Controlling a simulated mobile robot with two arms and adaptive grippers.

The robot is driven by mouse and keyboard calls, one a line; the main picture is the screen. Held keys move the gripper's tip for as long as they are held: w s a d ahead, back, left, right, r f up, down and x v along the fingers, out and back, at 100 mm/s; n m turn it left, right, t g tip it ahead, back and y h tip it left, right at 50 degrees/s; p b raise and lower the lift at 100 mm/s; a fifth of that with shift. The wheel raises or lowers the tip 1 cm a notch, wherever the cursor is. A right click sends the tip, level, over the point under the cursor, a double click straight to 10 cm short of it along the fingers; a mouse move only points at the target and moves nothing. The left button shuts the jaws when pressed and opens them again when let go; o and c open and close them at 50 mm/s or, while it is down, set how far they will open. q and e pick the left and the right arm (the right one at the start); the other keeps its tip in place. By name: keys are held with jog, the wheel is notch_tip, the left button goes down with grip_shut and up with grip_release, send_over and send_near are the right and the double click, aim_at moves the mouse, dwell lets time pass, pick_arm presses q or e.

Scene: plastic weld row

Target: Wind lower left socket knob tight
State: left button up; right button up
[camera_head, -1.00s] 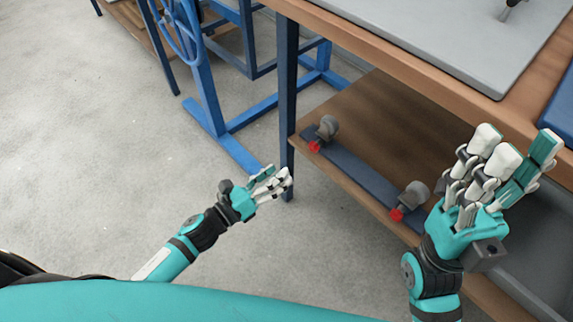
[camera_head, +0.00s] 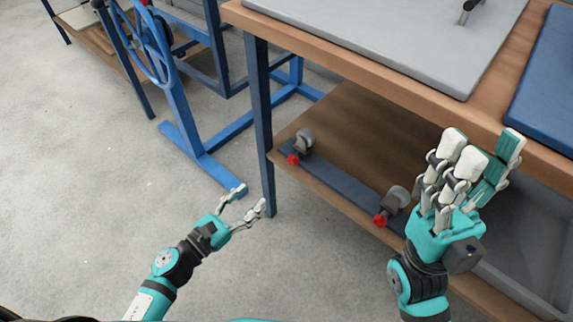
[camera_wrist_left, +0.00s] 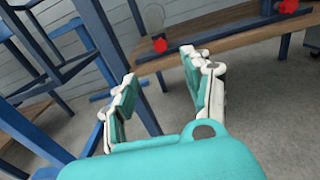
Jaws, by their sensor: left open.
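The lower shelf carries a dark rail with two grey sockets, each with a red knob. The left socket (camera_head: 304,142) has its red knob (camera_head: 293,160) at the shelf's front edge; this knob also shows in the left wrist view (camera_wrist_left: 160,45). The right socket (camera_head: 397,198) has its own red knob (camera_head: 380,220). My left gripper (camera_head: 249,199) is open and empty, in front of and below the left knob, apart from it. In the left wrist view its fingers (camera_wrist_left: 165,68) are spread below the knob. My right gripper (camera_head: 482,150) is raised beside the right socket, fingers up, holding nothing visible.
A blue table leg (camera_head: 260,125) stands just left of the left socket. The wooden tabletop (camera_head: 400,78) overhangs the shelf (camera_head: 345,130). A blue frame with a handwheel (camera_head: 145,45) stands at the left. A grey bin (camera_head: 525,255) is at the right. The floor is clear at left.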

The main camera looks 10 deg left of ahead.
aim_at(291, 162)
pick_arm(q)
jog(key=x, duration=1.4)
jog(key=shift+w+d+b, duration=0.15)
jog(key=shift+b, duration=0.2)
grip_shut()
